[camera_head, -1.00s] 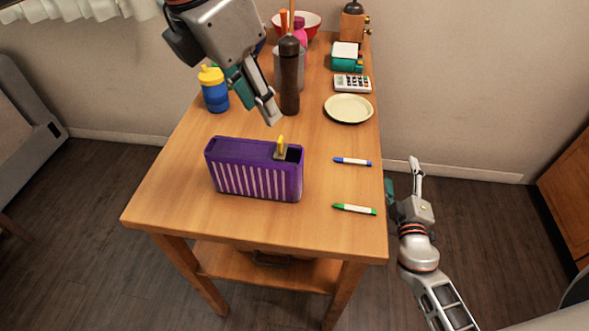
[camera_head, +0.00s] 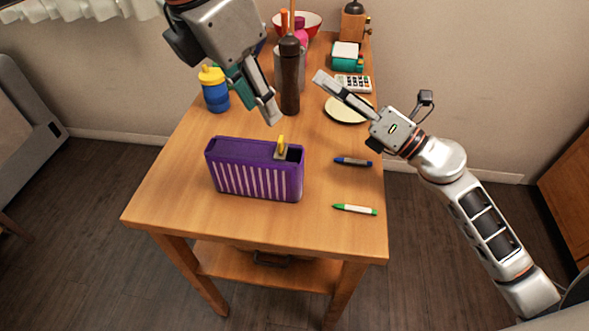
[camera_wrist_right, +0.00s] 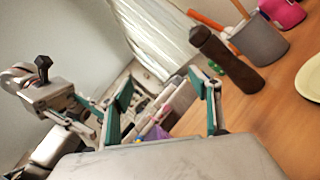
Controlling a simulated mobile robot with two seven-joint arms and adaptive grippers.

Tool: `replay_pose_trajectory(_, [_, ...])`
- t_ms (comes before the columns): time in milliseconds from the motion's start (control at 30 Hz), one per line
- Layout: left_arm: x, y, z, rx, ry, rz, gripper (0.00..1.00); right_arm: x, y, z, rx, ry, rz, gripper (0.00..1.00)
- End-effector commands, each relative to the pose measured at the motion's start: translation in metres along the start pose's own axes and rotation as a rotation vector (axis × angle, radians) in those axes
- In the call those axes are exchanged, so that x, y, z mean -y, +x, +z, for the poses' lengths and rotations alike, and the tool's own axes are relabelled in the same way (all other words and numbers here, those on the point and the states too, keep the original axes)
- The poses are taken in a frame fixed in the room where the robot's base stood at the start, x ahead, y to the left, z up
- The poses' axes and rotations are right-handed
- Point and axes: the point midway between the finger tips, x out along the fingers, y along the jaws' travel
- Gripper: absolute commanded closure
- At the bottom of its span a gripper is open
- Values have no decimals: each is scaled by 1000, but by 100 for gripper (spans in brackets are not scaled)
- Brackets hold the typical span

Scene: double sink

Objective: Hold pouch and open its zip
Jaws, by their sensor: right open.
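The purple pouch (camera_head: 240,178) with white stripes stands upright on the table. A yellow zip tab (camera_head: 281,144) stands up at the right part of its top, beside a dark gap. My left gripper (camera_head: 262,112) hangs above and behind the pouch's right end, apart from it; its jaw gap is unclear. My right gripper (camera_head: 328,84) is over the table's right side near the plate, well away from the pouch. In the right wrist view the right gripper (camera_wrist_right: 165,92) is open and empty, with a bit of purple pouch (camera_wrist_right: 157,132) between its fingers.
A blue bottle with yellow lid (camera_head: 214,90), a brown bottle (camera_head: 289,80) and a calculator (camera_head: 353,83) stand behind. A cream plate (camera_head: 343,113) is partly hidden by my right gripper. Blue (camera_head: 352,161) and green (camera_head: 354,209) markers lie to the right of the pouch.

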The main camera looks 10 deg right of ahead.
Motion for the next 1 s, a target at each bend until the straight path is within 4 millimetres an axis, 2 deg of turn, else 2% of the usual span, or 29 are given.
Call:
replay_pose_trajectory(33, [0,0,0,0,0,0,72,-15,-1,-23,-77,-54,41,38])
replay_pose_trajectory(100, [0,0,0,0,0,0,72,-36,-6,-55,-175,-133,108,38])
replay_pose_trajectory(200, [0,0,0,0,0,0,72,-57,-18,-96,-289,-247,202,38])
replay_pose_trajectory(300, [0,0,0,0,0,0,72,-58,-27,-125,-354,-363,260,38])
replay_pose_trajectory(400, [0,0,0,0,0,0,72,-45,-31,-145,-385,-473,282,38])
replay_pose_trajectory(533, [0,0,0,0,0,0,72,-32,-36,-163,-413,-573,301,38])
replay_pose_trajectory(733, [0,0,0,0,0,0,72,-25,-36,-175,-430,-630,316,38])
replay_pose_trajectory(1000, [0,0,0,0,0,0,72,-30,-5,-191,-429,-632,317,38])
